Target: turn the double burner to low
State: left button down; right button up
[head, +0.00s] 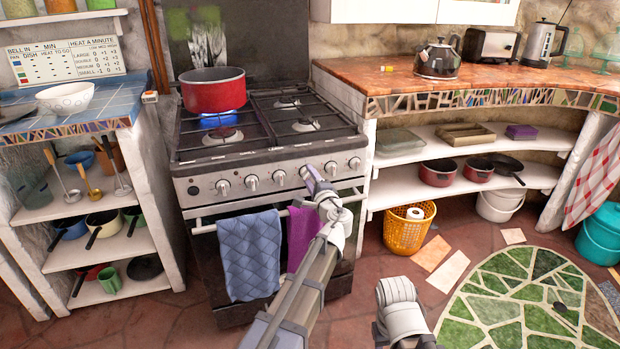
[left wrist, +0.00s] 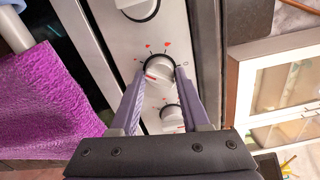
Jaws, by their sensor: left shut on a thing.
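The stove (head: 265,163) has a row of silver knobs along its front panel. My left gripper (head: 308,174) reaches the panel right of the middle and hides the knob behind it in the head view. In the left wrist view my left gripper (left wrist: 162,85) is shut on a white-silver knob (left wrist: 160,70), one finger on each side. A red line on this knob lies toward the left of the picture; red marks are printed around it. Another knob (left wrist: 172,116) sits close below, partly between the fingers. My right arm shows at the bottom of the head view; its fingers do not.
A blue towel (head: 250,255) and a purple towel (head: 303,235) hang on the oven rail below the knobs. A printed heat chart (head: 66,63) stands at the left. The right counter (head: 470,87) holds a kettle.

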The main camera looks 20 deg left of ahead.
dwell(0.4)
pick_arm(q)
jog(key=shift+c, duration=1.9)
grip_release()
jog(key=v, duration=0.7)
jog(key=shift+s+d, duration=0.25)
jog(key=shift+s, duration=0.1)
jog(key=s+f+n+g, duration=0.5)
jog(key=s+f, duration=0.2)
jog(key=f, duration=0.1)
jog(key=s+d+f+n+g+h, duration=0.1)
jog(key=s+d+f+g+h, duration=0.3)
jog(key=s, duration=0.3)
jog(key=s+d+f+n+g+h, duration=0.1)
jog(key=s+d+f+n+g, duration=0.15)
jog(key=s+d+f, duration=0.4)
jog(key=s+d+f+n+g+h, duration=0.1)
jog(key=s+f+g+h, duration=0.2)
jog(key=s, duration=0.5)
notch_tip(320, 180, up, 36)
jog(key=s+p, duration=0.1)
jog(key=p, duration=3.5)
jog(key=shift+s+d+g+h, duration=0.2)
jog(key=shift+d+g+h, duration=0.15)
jog(key=shift+d+h, duration=0.1)
